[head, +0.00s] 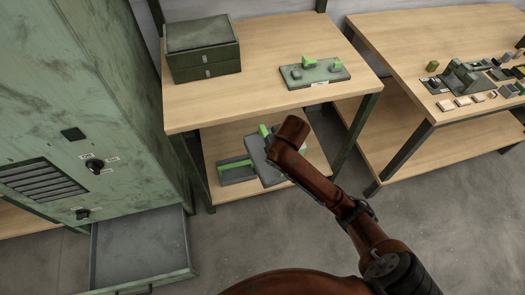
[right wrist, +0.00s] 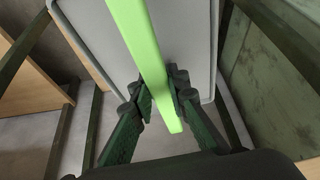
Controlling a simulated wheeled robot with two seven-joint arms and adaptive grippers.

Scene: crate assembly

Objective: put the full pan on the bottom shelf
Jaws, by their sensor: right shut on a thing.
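A grey pan (head: 257,158) with a green bar (right wrist: 146,45) across its top is in the grip of my right gripper (right wrist: 164,96). The fingers are shut on the green bar in the right wrist view. In the head view the pan is tilted at the front of the bottom shelf (head: 217,148), and my forearm hides part of it and the gripper. I cannot tell whether it touches the shelf, nor what is in it. My left gripper is not in view.
Another grey pan with a green bar (head: 237,172) lies left of the held one. A green box (head: 203,50) and a small plate with parts (head: 315,73) stand on the tabletop. Dark table legs flank the shelf. A cabinet drawer (head: 140,250) is open at lower left.

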